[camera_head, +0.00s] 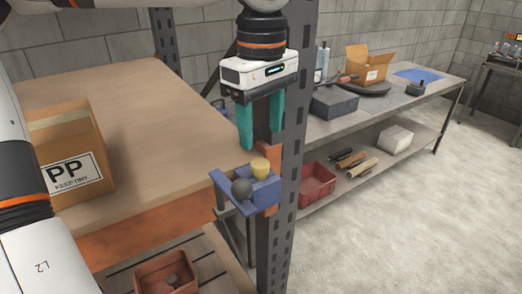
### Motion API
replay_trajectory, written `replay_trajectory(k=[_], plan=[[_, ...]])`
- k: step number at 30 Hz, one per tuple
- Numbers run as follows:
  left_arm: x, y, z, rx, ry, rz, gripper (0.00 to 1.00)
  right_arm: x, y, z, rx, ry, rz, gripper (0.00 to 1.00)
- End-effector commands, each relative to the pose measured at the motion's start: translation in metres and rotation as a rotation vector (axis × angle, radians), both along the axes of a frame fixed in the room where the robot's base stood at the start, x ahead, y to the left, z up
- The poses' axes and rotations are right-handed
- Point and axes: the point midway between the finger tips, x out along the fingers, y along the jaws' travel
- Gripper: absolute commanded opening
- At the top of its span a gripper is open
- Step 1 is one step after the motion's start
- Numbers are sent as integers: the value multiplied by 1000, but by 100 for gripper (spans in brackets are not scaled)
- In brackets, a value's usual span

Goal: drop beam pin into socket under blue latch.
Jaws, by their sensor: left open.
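My left gripper (261,137) hangs fingers down beside the dark rack post, with two teal fingers apart and nothing seen between them. Just below the fingertips is a blue latch or bracket (266,194) at the corner of the orange beam (150,228). A yellow round-topped piece (260,166), perhaps the beam pin, stands in or on the blue part. The socket itself is not clearly visible. My right gripper is not in view.
The perforated rack post (294,140) stands close to the right of the gripper. A cardboard box (72,150) sits on the wooden shelf (150,85) at left. A red bin (166,274) is below. A workbench (340,123) with tools stands behind; open floor lies at right.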

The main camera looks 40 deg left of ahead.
Motion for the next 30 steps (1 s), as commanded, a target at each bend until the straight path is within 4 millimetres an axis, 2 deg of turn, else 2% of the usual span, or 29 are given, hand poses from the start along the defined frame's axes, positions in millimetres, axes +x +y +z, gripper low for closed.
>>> replay_trajectory(k=[3,9,30], plan=[[0,0,22,0,-2,1,55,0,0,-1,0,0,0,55],[0,0,41,0,0,0,55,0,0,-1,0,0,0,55],[0,0,43,0,1,-1,55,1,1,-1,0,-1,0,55]])
